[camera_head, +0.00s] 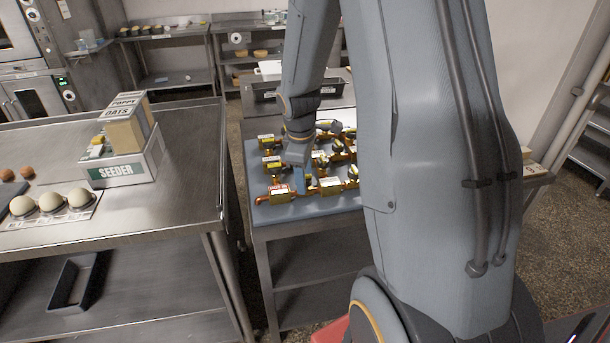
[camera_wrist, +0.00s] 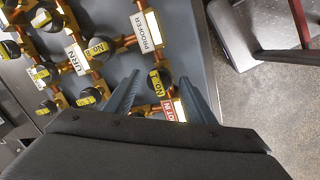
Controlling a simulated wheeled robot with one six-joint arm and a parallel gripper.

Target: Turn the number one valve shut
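The number one valve (camera_wrist: 158,82) shows in the wrist view as a round black knob with a yellow "1" label, on copper-coloured piping. My gripper (camera_wrist: 160,77) is open, one finger on each side of this knob in the picture. I see no clear contact, and the height of the fingertips over the knob is hard to tell. In the head view my arm reaches down over the blue-topped valve table (camera_head: 340,203), and my forearm hides part of the valves. Which valve there is number one is too small to read.
Several similar valves sit close by, one beside the "PROOFER" tag (camera_wrist: 146,31) and others around the "URN" tag (camera_wrist: 77,58).

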